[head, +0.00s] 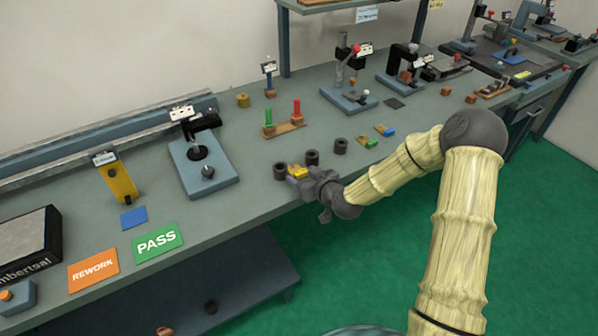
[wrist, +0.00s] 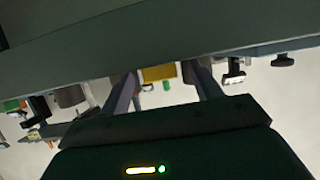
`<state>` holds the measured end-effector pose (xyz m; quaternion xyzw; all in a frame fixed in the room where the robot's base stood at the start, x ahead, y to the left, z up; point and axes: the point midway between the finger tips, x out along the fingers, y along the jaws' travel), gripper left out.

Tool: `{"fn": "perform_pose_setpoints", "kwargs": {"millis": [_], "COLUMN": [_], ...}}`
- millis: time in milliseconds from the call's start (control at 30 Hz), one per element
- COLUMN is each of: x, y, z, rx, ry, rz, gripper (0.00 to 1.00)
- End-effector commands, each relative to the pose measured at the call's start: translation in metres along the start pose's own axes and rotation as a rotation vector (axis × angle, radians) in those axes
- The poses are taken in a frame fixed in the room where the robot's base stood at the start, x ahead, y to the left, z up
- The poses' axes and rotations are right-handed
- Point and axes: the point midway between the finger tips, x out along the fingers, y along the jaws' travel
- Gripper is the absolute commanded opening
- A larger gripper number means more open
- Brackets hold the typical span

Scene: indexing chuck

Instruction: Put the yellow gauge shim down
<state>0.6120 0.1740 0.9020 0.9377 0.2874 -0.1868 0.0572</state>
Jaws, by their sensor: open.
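In the wrist view, a yellow block (wrist: 158,73) shows between the two finger tips, against the bench, which fills the top of that view. My gripper (head: 305,182) is open at the bench's front edge, its fingers apart on either side of the yellow block. A gap shows between the block and each finger.
Dark cylinders (head: 312,157) stand close around the shim. Small blue-and-green (head: 370,141) and yellow-and-blue pieces lie to the right. A fixture with green and red pins (head: 283,130) stands behind. The orange REWORK card (head: 93,270) and green PASS card (head: 157,242) lie to the left.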

Motion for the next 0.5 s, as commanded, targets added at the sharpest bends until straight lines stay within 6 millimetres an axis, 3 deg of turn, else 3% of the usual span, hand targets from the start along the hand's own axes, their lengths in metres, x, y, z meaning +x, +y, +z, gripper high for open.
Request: {"fn": "perform_pose_setpoints", "kwargs": {"millis": [467,500], "x": [-0.0005,-0.0005], "y": [0.0002,0.0002], "z": [0.0001,0.0001], "rx": [0.000,0.000], "ry": [0.000,0.000], "rz": [0.000,0.000], "gripper": [0.64,0.56]}}
